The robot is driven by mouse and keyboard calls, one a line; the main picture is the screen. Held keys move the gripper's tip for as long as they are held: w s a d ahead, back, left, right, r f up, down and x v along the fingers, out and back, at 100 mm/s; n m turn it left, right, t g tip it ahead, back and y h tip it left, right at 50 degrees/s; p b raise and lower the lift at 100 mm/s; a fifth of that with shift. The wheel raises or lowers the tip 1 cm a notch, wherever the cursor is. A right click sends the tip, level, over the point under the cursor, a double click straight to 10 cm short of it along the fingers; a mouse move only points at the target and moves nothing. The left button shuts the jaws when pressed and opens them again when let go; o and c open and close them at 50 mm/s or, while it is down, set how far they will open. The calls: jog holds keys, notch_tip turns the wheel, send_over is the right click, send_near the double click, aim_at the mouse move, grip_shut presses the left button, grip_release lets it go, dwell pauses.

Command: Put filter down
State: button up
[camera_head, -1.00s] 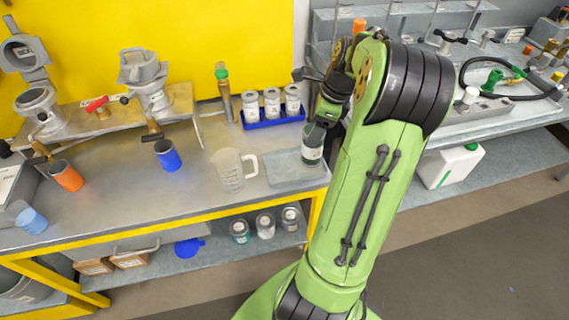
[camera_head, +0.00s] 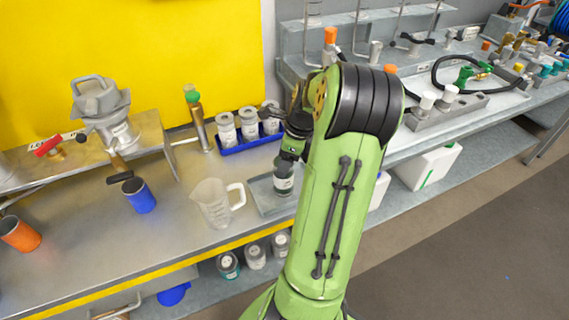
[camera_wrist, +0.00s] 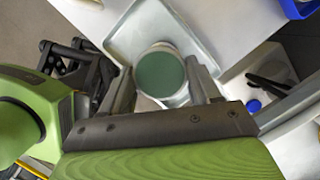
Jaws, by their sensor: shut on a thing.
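My gripper (camera_wrist: 160,88) is shut on the filter (camera_wrist: 160,72), a round container with a dark green top and a pale rim in the wrist view. In the head view the filter (camera_head: 284,178) shows as a small labelled cylinder, upright under my gripper (camera_head: 290,156). It is over the grey metal tray (camera_head: 262,193); the wrist view shows the tray (camera_wrist: 125,38) around it too. I cannot tell whether its base touches the tray. My arm hides part of the scene to the right of it.
A clear measuring jug (camera_head: 212,205) stands just left of the tray. A blue rack (camera_head: 232,149) with several labelled jars is behind it. A blue cup (camera_head: 139,197) and an orange cup (camera_head: 20,235) stand further left. The bench has a yellow front edge (camera_head: 225,246).

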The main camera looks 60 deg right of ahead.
jog(key=shift+r, duration=0.1)
jog(key=o, duration=1.4)
